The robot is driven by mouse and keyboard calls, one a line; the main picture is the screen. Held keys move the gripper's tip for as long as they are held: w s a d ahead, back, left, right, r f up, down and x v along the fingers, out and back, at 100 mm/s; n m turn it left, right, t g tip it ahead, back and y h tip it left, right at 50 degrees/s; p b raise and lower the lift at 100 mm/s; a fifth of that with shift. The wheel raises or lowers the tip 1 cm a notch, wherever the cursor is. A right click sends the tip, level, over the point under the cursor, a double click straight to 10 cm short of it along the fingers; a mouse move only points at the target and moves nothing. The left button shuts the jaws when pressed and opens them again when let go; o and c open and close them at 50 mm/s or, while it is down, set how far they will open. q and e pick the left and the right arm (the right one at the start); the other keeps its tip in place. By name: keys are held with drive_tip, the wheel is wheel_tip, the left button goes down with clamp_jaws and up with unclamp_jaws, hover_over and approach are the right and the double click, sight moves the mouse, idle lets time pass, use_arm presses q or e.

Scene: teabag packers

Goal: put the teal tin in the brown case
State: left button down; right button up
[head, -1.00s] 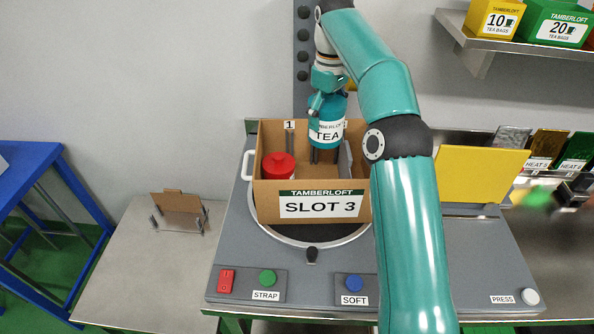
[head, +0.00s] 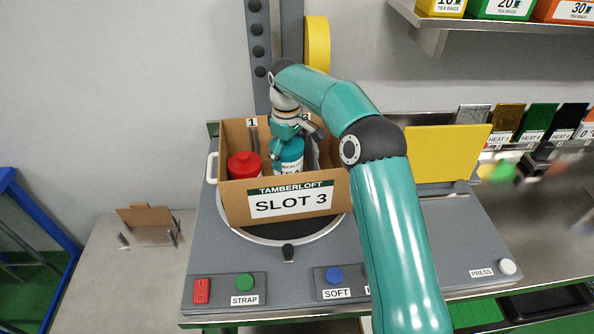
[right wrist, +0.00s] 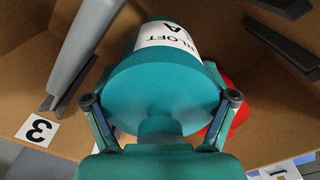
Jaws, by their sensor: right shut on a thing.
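The teal tin (head: 291,157) with a white tea label is inside the brown case (head: 236,205), right of a red tin (head: 243,165). My right gripper (head: 288,130) is shut on the top of the teal tin. In the right wrist view the teal tin (right wrist: 165,75) fills the middle, with my fingers (right wrist: 160,110) on both sides of its knob. The case's front wall, marked SLOT 3, hides the tin's base, so I cannot tell whether it touches the floor. My left gripper is not in view.
Grey dividers (right wrist: 85,55) stand in the case near the tin. The case sits on a round turntable on a grey machine (head: 440,250) with buttons along its front. A yellow panel (head: 445,153) stands to the right. A small cardboard piece (head: 147,217) stands on the left table.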

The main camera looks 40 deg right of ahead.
drive_tip(key=shift+w+d+f, duration=0.1)
drive_tip(key=shift+f, duration=0.25)
wheel_tip(320, 180, down, 4)
drive_tip(key=b, duration=0.4)
drive_tip(key=shift+r, duration=0.15)
drive_tip(key=shift+f, duration=0.2)
drive_tip(key=shift+r, duration=0.2)
drive_tip(key=shift+s, duration=0.2)
drive_tip(key=shift+f, duration=0.15)
drive_tip(key=o, duration=1)
